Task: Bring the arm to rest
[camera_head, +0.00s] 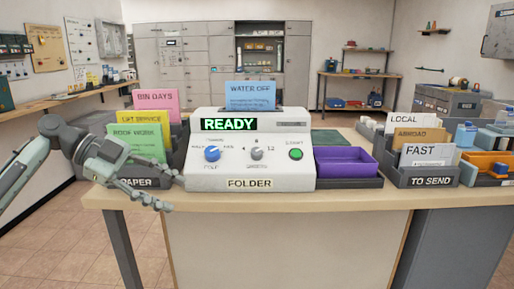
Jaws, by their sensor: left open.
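My left arm comes in from the left, and its gripper (165,193) hangs at the front edge of the table, in front of the tray marked PAPER. It is open and holds nothing that I can see. Its fingers are close to the lower left corner of the white folder machine (285,166); I cannot tell whether they touch it. The machine's display (228,124) reads READY in green. A blue sheet marked WATER OFF (250,95) stands upright in the machine's top. My right gripper does not show.
The PAPER tray (137,183) holds pink, yellow and green sheets behind my arm. A purple tray (345,162) sits right of the machine. The TO SEND rack (430,180) holds cards at the right. The wooden table's front edge (345,198) is bare.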

